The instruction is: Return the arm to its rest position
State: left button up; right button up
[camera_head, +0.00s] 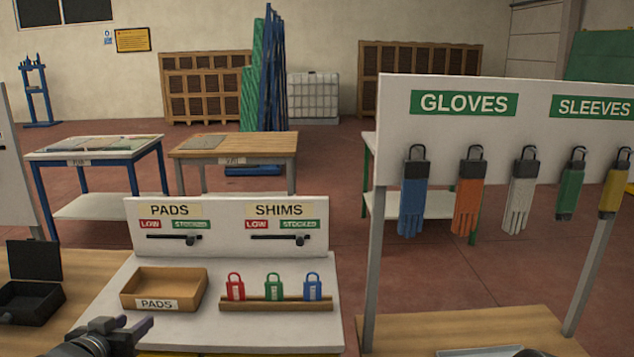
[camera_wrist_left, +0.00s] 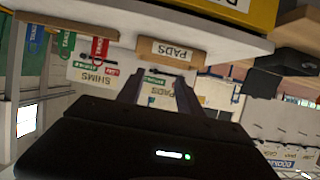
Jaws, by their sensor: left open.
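My left gripper (camera_head: 128,328) shows at the bottom left of the head view, in front of the white pads and shims station (camera_head: 235,332). Its fingers are apart and nothing is between them. In the left wrist view, the two dark fingers (camera_wrist_left: 157,92) reach toward the station, which appears upside down. The left gripper is just in front of and below the wooden PADS tray (camera_head: 163,289) and looks apart from it. The right gripper cannot be made out; only a dark shape shows at the bottom right edge.
Red, green and blue padlocks (camera_head: 274,287) stand on a wooden rack right of the tray. An open black case (camera_head: 32,285) lies on the left bench. A GLOVES and SLEEVES board (camera_head: 500,140) with hanging gloves stands at right. Red floor lies behind.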

pick_arm(q)
notch_tip(320, 180, down, 11)
jog(key=s+n+g, duration=0.2)
jog(key=s+n, duration=0.1)
jog(key=s+d+f+g+h, duration=0.1)
jog(key=s+d+f, duration=0.1)
jog(key=d+f, duration=0.25)
jog(key=s+d+f+n+g+h, duration=0.1)
jog(key=s+d+f, duration=0.15)
jog(key=f, duration=0.35)
jog(key=s+d+f+g, duration=0.1)
jog(key=d+f, duration=0.3)
jog(key=f, duration=0.2)
jog(key=s+d+f+m+g+h, duration=0.1)
jog(key=s+d+f+g, duration=0.3)
jog(key=s+d+f, duration=0.3)
jog(key=s+d+f+m+g+h, duration=0.1)
jog(key=s+d+f+g, duration=0.3)
jog(key=s+d+f, duration=0.4)
jog(key=s+d, duration=0.3)
jog(key=s, duration=0.3)
jog(key=shift+s, duration=0.2)
jog(key=shift+f, duration=0.1)
